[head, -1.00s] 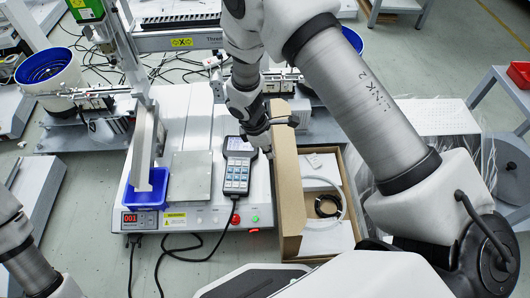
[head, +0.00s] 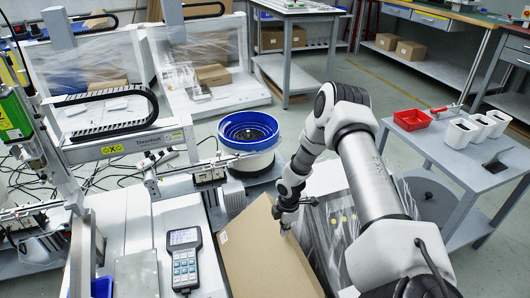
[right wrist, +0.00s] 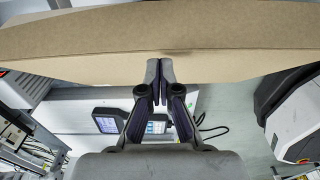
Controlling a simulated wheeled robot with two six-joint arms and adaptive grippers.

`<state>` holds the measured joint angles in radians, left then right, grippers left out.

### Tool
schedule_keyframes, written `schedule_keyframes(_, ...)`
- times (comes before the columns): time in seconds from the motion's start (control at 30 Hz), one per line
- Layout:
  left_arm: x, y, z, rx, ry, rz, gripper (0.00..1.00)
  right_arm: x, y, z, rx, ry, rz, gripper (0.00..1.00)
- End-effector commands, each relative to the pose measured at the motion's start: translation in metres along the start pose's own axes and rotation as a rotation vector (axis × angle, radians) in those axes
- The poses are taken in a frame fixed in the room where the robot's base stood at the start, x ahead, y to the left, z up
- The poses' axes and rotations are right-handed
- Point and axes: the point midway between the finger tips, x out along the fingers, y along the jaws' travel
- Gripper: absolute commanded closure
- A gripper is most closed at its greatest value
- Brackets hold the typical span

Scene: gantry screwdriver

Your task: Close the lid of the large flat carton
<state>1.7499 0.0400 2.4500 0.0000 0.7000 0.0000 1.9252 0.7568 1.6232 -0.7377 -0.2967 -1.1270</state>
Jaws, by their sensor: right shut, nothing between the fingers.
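The large flat carton's tan lid (head: 262,258) shows as a broad panel at the bottom centre of the head view. It hides the carton's inside. Whether it lies fully flat cannot be told. My right gripper (head: 284,222) is at the panel's right edge, its fingers small in this view. In the right wrist view the right gripper (right wrist: 160,76) is shut and empty, its tips overlapping the cardboard (right wrist: 200,35) that spans the top. Contact there is not certain. My left gripper is not in view.
A handheld controller (head: 184,262) lies left of the carton. A blue-rimmed bowl feeder (head: 249,135) stands behind it. Plastic-wrapped goods (head: 330,225) are right of the carton. A grey side table (head: 440,150) at the right holds a red tray (head: 411,119) and white bins.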

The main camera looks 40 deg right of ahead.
Motion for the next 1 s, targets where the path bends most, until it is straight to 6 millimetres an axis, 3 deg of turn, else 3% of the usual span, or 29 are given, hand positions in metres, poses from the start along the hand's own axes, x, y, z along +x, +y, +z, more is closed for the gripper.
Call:
schedule_keyframes(0.03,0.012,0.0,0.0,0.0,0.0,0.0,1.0,0.015,0.0,0.01,0.003,0.0,0.0,1.0)
schedule_keyframes(0.1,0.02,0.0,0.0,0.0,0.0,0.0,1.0,0.025,0.0,0.021,0.002,0.0,0.001,1.0)
schedule_keyframes(0.4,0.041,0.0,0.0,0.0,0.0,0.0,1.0,0.053,0.0,0.048,0.0,0.0,-0.001,1.0)
schedule_keyframes(1.0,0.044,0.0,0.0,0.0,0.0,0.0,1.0,0.058,0.0,0.053,-0.001,0.0,0.0,1.0)
